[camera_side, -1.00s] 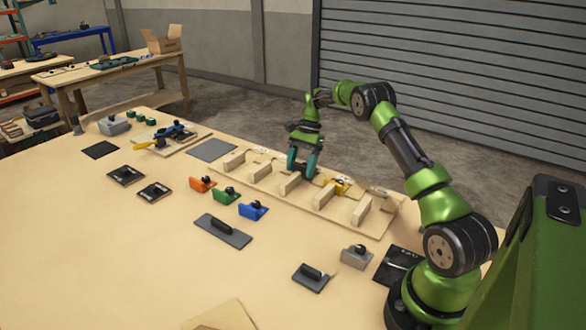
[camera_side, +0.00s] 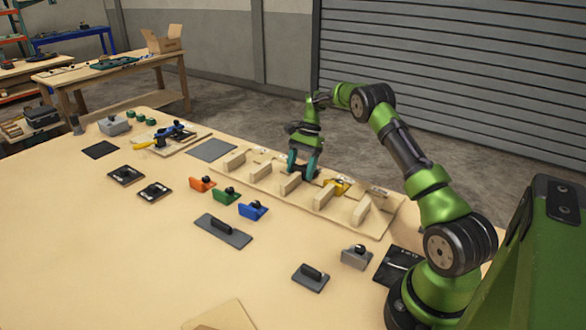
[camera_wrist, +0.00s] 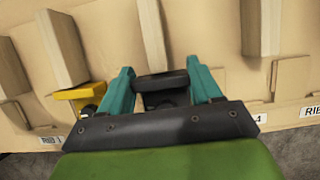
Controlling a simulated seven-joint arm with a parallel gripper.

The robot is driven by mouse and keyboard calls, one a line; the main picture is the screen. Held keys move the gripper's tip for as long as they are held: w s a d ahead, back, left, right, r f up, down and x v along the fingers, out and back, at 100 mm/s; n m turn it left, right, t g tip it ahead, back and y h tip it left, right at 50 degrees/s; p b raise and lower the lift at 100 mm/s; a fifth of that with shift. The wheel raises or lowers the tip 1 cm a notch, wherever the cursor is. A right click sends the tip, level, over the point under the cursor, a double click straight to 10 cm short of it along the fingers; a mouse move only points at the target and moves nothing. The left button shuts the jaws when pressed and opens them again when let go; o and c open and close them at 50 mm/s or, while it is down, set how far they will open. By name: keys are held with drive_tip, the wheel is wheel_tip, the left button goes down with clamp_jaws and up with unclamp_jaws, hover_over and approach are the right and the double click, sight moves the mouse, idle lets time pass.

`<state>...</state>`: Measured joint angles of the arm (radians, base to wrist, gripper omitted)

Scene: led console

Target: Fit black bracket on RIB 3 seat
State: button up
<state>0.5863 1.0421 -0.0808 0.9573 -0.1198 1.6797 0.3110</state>
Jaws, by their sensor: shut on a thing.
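My gripper (camera_wrist: 160,88) has its teal fingers shut on the black bracket (camera_wrist: 163,80), one finger on either side. In the wrist view the bracket is at the near end of a wooden rib (camera_wrist: 152,35). I cannot tell whether it is seated or just above. In the side view my gripper (camera_side: 303,165) is low at the far end of the middle rib (camera_side: 290,183). The yellow bracket (camera_wrist: 80,94) sits on the neighbouring rib to the left.
The ribs stand on a long wooden board (camera_side: 310,208), close on both sides of my gripper. Orange (camera_side: 201,184), green (camera_side: 225,195) and blue (camera_side: 252,210) brackets stand in front of it. A dark grey plate with a handle (camera_side: 223,231) lies nearer.

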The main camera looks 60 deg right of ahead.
drive_tip(key=shift+f, duration=0.75)
idle(0.5)
drive_tip(key=o, duration=1.2)
drive_tip(key=shift+r, duration=0.1)
drive_tip(key=v, duration=1.1)
drive_tip(key=shift+d+r, duration=0.25)
drive_tip(key=shift+r, duration=0.1)
